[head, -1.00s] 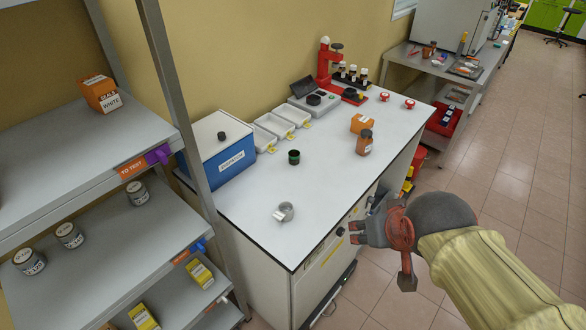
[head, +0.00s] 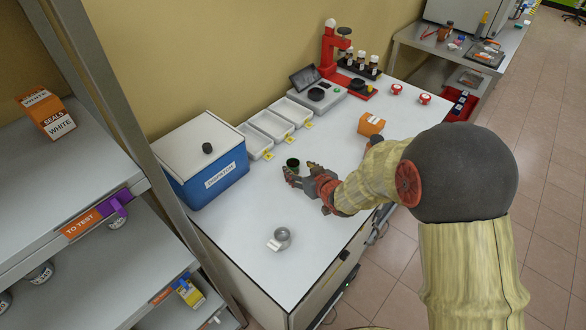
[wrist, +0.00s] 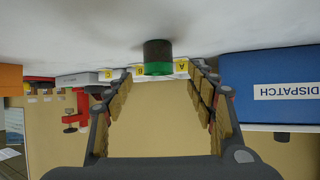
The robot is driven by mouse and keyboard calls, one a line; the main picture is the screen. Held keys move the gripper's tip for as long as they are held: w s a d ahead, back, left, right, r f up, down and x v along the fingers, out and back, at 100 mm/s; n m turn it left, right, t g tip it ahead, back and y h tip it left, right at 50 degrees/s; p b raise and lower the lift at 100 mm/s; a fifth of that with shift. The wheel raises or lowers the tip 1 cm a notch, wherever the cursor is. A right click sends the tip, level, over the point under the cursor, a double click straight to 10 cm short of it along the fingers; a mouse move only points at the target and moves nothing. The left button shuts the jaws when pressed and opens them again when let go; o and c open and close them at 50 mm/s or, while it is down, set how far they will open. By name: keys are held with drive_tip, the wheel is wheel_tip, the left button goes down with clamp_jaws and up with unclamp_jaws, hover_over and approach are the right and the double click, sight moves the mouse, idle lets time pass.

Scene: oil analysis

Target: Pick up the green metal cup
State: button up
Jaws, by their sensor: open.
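The green metal cup (head: 292,162) stands upright on the white bench top, with a dark body and green band. My gripper (head: 300,172) is low over the bench at the cup, its fingers apart. In the wrist view, which is upside down, the cup (wrist: 158,57) appears centred between the open fingertips (wrist: 160,72). I cannot tell whether either finger touches it. The gripper hides part of the cup in the head view.
A blue DISPATCH box (head: 218,178) and white trays (head: 270,124) stand behind the cup. An orange box (head: 371,124) is to the right. A shelf rack (head: 110,110) stands at left.

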sight(290, 163)
drive_tip(key=b+x, duration=0.2)
drive_tip(key=x, duration=0.4)
drive_tip(key=shift+w+f, duration=0.25)
drive_tip(key=shift+c, duration=0.8)
drive_tip(key=c, duration=1.1)
drive_tip(key=shift+r, duration=0.1)
